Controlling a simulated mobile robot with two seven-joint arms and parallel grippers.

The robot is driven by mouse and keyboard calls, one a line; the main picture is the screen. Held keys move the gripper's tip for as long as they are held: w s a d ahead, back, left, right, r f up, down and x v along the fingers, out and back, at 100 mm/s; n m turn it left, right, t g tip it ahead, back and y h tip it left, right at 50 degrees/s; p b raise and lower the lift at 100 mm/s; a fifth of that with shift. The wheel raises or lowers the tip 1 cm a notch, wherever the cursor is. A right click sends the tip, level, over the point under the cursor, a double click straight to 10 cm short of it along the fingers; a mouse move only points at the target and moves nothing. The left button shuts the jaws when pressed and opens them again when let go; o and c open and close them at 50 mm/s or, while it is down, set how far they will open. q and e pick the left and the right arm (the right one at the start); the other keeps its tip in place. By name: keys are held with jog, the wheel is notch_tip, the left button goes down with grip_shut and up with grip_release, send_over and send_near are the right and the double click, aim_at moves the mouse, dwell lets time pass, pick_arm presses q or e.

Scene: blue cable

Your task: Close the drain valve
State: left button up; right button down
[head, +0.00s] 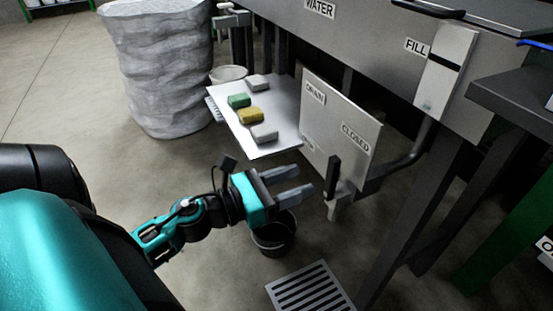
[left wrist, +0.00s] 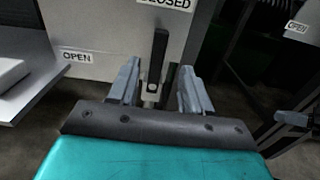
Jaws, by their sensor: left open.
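The drain valve has a black upright handle (head: 333,175) in front of a pale metal plate (head: 340,125) labelled DRAIN and CLOSED. In the left wrist view the black handle (left wrist: 158,58) stands upright between the tips of my open left gripper (left wrist: 158,85), below the CLOSED label and to the right of an OPEN label (left wrist: 77,57). In the head view my left gripper (head: 300,183) is open and points at the handle from the left. I cannot tell whether the fingers touch the handle.
A white shelf (head: 262,143) with several coloured blocks is left of the plate. A dark bucket (head: 273,238) stands on the floor below the gripper, near a floor grate (head: 310,287). A steel tank (head: 360,45) labelled WATER and FILL is behind.

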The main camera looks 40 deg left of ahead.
pick_arm(q)
jog(key=v, duration=0.3)
jog(key=shift+s+a, duration=0.1)
jog(key=shift+s, duration=0.1)
dwell(0.4)
